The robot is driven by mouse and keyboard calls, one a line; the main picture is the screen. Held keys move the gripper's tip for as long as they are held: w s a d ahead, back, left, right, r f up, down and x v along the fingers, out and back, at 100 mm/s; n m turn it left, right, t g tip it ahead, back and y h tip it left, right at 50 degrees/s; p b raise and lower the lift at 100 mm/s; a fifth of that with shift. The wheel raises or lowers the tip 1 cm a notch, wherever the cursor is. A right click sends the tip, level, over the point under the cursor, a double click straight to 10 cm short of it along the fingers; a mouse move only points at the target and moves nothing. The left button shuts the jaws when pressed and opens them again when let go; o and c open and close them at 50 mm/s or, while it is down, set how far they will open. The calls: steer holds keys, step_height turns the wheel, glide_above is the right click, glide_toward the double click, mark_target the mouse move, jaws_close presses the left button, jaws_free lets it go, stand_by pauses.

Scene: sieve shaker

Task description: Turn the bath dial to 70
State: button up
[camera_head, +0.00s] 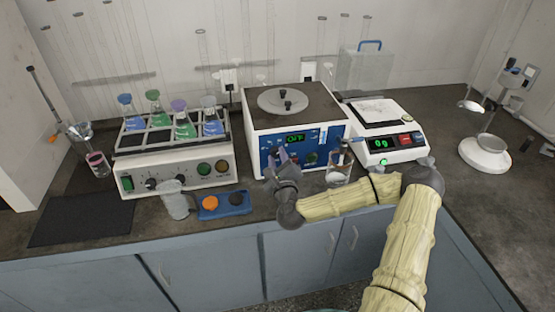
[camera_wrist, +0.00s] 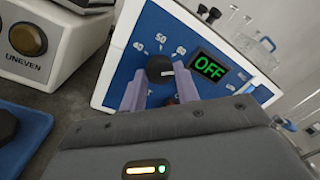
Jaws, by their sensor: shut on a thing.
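The bath (camera_head: 293,110) is a white box with a blue front panel at the middle of the bench. Its green display reads OFF and also shows in the wrist view (camera_wrist: 210,67). The black round dial (camera_wrist: 160,68) sits left of the display, with small white numbers above it; 50 seems to be at the top. A pale mark shows on the dial's right side. My gripper (camera_wrist: 161,85) has its two purple fingers shut on the dial, one on each side. In the head view my gripper (camera_head: 282,160) is against the panel's left part and hides the dial.
A shaker with colored flasks (camera_head: 175,150) stands left of the bath, and a scale (camera_head: 385,130) reading 0 g stands right. A glass bottle (camera_head: 339,165), a beaker (camera_head: 174,200) and a blue tray (camera_head: 238,206) are close to my gripper.

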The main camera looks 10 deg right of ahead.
steer(key=m, duration=0.4)
steer(key=shift+f, duration=0.1)
stand_by(0.3)
steer(key=o, duration=1)
steer(key=s+p, duration=0.4)
steer(key=s, duration=0.1)
steer(key=s+p, duration=0.4)
steer(key=s, duration=0.2)
steer(key=s+a+p, duration=0.1)
steer(key=s+p, duration=0.2)
steer(key=s, duration=0.3)
steer(key=shift+s+f+p, duration=0.2)
steer(key=shift+f+p, duration=0.05)
steer(key=shift+p, duration=0.15)
